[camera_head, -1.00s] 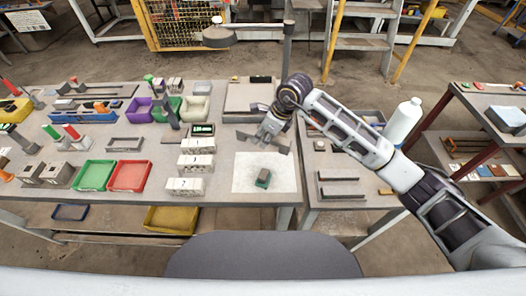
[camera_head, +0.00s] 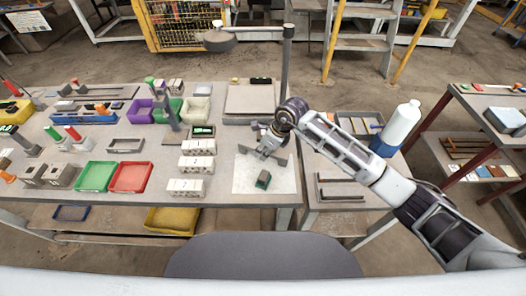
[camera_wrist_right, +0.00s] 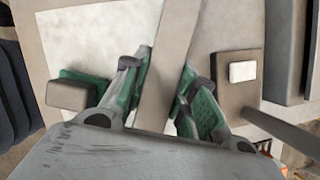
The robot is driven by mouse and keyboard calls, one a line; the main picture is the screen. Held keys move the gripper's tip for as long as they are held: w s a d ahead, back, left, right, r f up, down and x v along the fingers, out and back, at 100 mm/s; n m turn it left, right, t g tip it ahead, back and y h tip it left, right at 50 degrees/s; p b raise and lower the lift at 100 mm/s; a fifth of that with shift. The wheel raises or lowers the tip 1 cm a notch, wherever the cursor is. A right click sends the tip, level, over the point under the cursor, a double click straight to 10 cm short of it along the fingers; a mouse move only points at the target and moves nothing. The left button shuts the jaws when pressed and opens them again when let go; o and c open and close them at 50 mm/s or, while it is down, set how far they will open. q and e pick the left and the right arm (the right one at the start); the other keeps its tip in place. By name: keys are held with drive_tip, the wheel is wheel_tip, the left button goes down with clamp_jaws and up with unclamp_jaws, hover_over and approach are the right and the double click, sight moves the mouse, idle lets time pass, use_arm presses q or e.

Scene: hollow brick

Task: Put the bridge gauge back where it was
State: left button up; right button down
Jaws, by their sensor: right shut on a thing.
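My right gripper (camera_head: 266,149) is over the back part of a white sheet (camera_head: 286,184) on the table. In the right wrist view its green-padded fingers (camera_wrist_right: 162,90) are shut on a long grey-brown bar, which I take to be the bridge gauge (camera_wrist_right: 168,60). In the head view the grey bar's ends (camera_head: 281,160) stick out on both sides of the gripper. I cannot tell whether the bar touches the sheet. A small green and grey-brown block (camera_head: 263,180) lies on the sheet, in front of the gripper; it also shows in the wrist view (camera_wrist_right: 72,92). My left gripper is not in view.
White block stacks (camera_head: 185,188) stand left of the sheet. A grey plate (camera_head: 250,98) lies behind it, near a lamp post (camera_head: 286,65). A side table with grey brackets (camera_head: 340,190) and a white bottle (camera_head: 402,122) is at the right. Red (camera_head: 131,177) and green trays lie left.

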drive_tip(key=shift+f, duration=0.7)
drive_tip(key=shift+f, duration=0.15)
drive_tip(key=c, duration=1.1)
unclamp_jaws()
drive_tip(key=shift+c, duration=0.2)
